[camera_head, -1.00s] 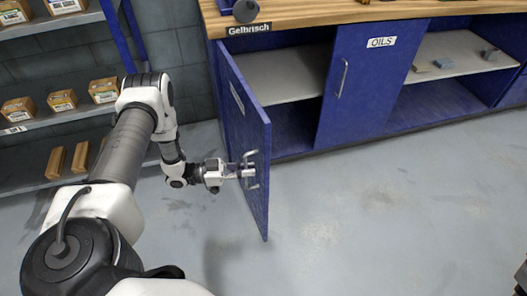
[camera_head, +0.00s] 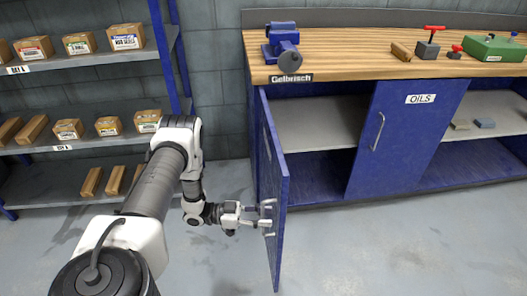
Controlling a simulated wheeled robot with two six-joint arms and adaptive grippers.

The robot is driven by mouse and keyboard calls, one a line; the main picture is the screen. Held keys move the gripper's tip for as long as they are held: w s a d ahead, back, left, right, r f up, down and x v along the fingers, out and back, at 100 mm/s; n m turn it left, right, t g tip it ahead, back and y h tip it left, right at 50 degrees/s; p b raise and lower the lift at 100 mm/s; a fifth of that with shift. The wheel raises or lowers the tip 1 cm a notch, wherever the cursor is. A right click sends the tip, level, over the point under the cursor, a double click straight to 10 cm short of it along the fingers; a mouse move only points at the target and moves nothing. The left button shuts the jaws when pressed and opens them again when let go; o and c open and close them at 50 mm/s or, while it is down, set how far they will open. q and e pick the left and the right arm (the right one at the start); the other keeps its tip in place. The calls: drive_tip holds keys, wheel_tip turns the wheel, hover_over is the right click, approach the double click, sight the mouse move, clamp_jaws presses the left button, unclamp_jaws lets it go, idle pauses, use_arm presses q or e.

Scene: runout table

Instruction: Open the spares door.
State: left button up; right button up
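A blue cabinet door (camera_head: 273,190) at the left end of the bench stands swung outward, seen nearly edge-on. The label on its outer face is too foreshortened to read, so I cannot confirm that it says spares. Its pale bar handle (camera_head: 268,220) faces left. My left gripper (camera_head: 260,215) is at this handle, reaching from the left. The fingers overlap the handle in the picture, and their grip on it is unclear. The compartment behind the door shows a pale shelf (camera_head: 318,122). My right gripper is not in view.
The OILS door (camera_head: 405,140) stands right of the open compartment. A vise (camera_head: 283,46) and red-handled tools are on the wooden benchtop (camera_head: 350,48). Shelving with cartons (camera_head: 70,129) is at left. The grey floor (camera_head: 400,245) in front is clear.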

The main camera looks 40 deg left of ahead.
use_arm(q)
drive_tip(key=v, duration=1.2)
